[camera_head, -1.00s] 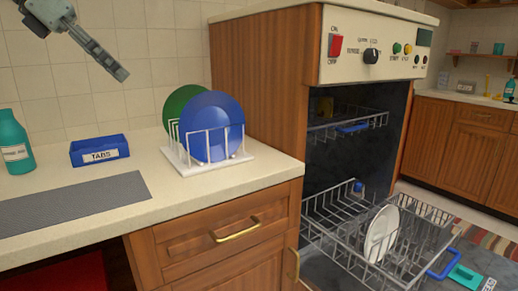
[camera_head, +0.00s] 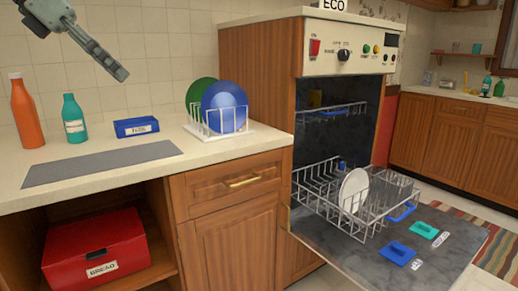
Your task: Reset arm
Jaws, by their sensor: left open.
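My left gripper (camera_head: 108,62) hangs in the upper left of the head view, in front of the tiled wall and above the counter. It is empty and away from every object. It is seen side-on, with its fingers pointing down to the right. My right gripper is not in the head view.
The counter (camera_head: 230,150) holds an orange bottle (camera_head: 27,115), a teal bottle (camera_head: 74,120), a blue box (camera_head: 136,127), a grey mat (camera_head: 100,163) and a white rack (camera_head: 222,132) with plates. The open dishwasher door (camera_head: 440,262) extends at the right. A red bread box (camera_head: 95,248) sits below.

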